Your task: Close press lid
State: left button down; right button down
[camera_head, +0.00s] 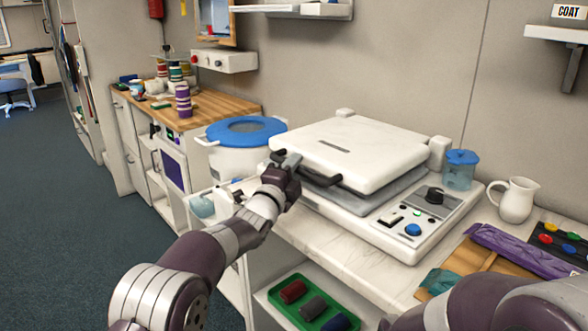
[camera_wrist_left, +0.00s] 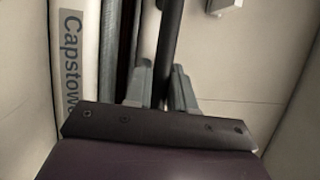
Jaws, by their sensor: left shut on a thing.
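The press is a white machine on the counter, and its thick white lid (camera_head: 350,150) lies low over the grey lower plate (camera_head: 365,197), with a narrow gap at the front. A dark bar handle (camera_head: 318,177) runs along the lid's front edge. My left gripper (camera_head: 290,161) is at the left end of this handle. In the left wrist view its grey fingers (camera_wrist_left: 157,85) are closed on the dark handle bar (camera_wrist_left: 170,45). My right gripper is out of view; only part of my right arm shows at lower right.
The press base has a blue button (camera_head: 413,230) and a black knob. A blue-lidded white bucket (camera_head: 240,143) stands left of the press. A white pitcher (camera_head: 514,200) and a blue container (camera_head: 460,171) stand to its right. A green tray (camera_head: 312,309) is on the shelf below.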

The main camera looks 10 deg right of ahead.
pick_arm(q)
jog(key=shift+f, duration=0.6)
jog(key=c, duration=1.3)
grip_release()
jog(key=shift+c, duration=0.2)
jog(key=shift+s, duration=0.1)
jog(key=v, duration=1.2)
jog(key=shift+s+r, duration=0.25)
jog(key=shift+r, duration=0.1)
jog(key=shift+a, duration=0.15)
